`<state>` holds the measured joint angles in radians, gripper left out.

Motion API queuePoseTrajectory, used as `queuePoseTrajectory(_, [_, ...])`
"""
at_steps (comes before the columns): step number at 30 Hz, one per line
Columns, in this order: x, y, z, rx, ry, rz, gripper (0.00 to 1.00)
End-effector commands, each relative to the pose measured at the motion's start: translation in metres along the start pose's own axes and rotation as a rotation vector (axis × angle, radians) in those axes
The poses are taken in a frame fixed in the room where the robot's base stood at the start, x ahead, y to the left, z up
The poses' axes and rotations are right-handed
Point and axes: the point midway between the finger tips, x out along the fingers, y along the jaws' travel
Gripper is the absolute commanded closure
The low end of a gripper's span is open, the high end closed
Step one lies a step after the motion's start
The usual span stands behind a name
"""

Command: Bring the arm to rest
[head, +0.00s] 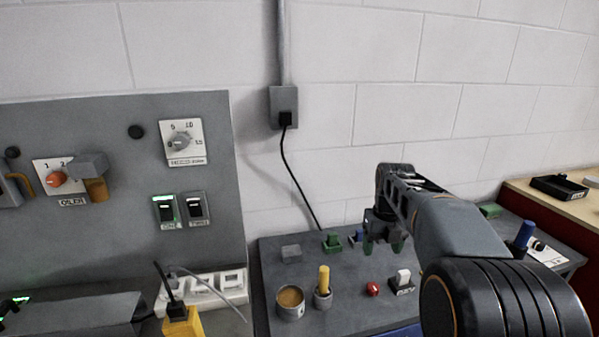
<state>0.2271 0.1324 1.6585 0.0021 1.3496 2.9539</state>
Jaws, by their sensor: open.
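My arm (460,232) reaches in from the lower right, bent at a large dark joint in front. My gripper (384,236) points down over the back part of a dark grey table (262,296). Its jaws are apart with nothing visible between them. I cannot tell the height of the fingertips above the table.
A tin (290,303), a yellow-handled peg (323,283), a red ball (373,289) and a white switch (403,278) stand on the table. A grey control panel (110,130) stands left. A black cable (297,180) hangs from a wall socket. A wooden shelf (560,203) is at right.

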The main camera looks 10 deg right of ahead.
Motion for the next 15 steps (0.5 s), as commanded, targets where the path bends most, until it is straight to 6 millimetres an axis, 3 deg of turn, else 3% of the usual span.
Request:
queuePoseTrajectory(5, [0.003,-0.001,0.004,-0.350,-0.025,-0.009,0.35])
queuePoseTrajectory(10, [0.024,0.001,-0.003,-0.888,-0.026,-0.018,0.35])
queuePoseTrajectory(15, [0.037,0.011,-0.023,-1.457,-0.038,-0.046,0.35])
